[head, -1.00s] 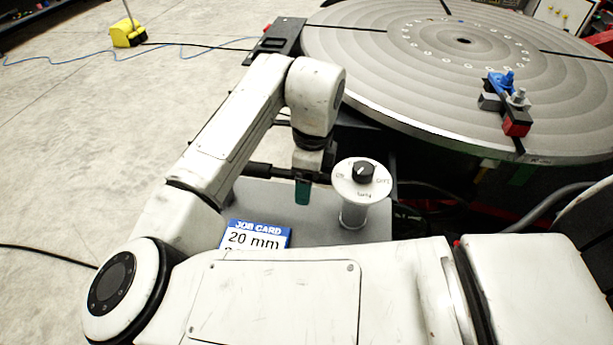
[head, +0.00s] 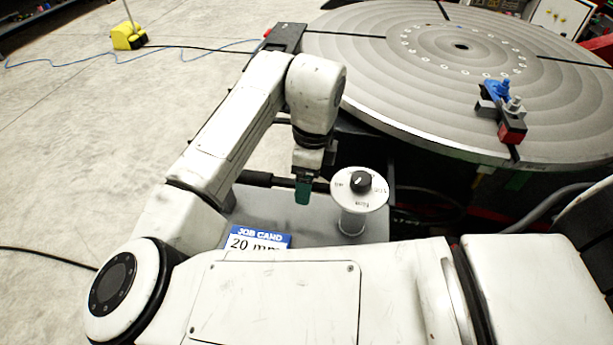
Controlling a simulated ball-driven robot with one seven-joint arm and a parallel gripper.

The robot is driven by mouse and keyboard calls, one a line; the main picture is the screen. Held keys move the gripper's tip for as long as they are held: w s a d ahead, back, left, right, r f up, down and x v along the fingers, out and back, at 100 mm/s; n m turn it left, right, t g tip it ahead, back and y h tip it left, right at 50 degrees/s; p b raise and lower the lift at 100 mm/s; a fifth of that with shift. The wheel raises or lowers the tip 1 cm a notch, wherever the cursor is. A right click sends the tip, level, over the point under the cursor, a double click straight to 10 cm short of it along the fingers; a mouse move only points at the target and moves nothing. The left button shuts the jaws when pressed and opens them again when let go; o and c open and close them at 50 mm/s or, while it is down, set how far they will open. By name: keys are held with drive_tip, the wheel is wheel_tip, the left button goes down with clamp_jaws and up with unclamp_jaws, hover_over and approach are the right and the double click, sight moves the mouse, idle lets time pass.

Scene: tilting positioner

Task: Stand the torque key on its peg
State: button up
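My gripper (head: 304,188) points down at the end of my bent arm, with a teal fingertip showing. It is above the grey stand top, left of the white dial post. Seen side-on, the gap between its fingers is hidden. A dark rod (head: 258,179) with a thicker left end runs level across the grey top and passes by the gripper; it may be the torque key. I cannot tell whether the gripper touches it. I cannot make out the peg with certainty.
The white post with a black knob (head: 361,181) stands close right of the gripper. A job card (head: 257,240) reading "20 mm" is in front. A large round table (head: 400,80) carries a clamp (head: 503,108) at right. Grey stand top (head: 290,218) is partly bare.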

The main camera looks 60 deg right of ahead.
drive_tip(key=shift+s+r+p, duration=0.1)
drive_tip(key=shift+r+p, duration=1.35)
drive_tip(key=shift+r, duration=0.55)
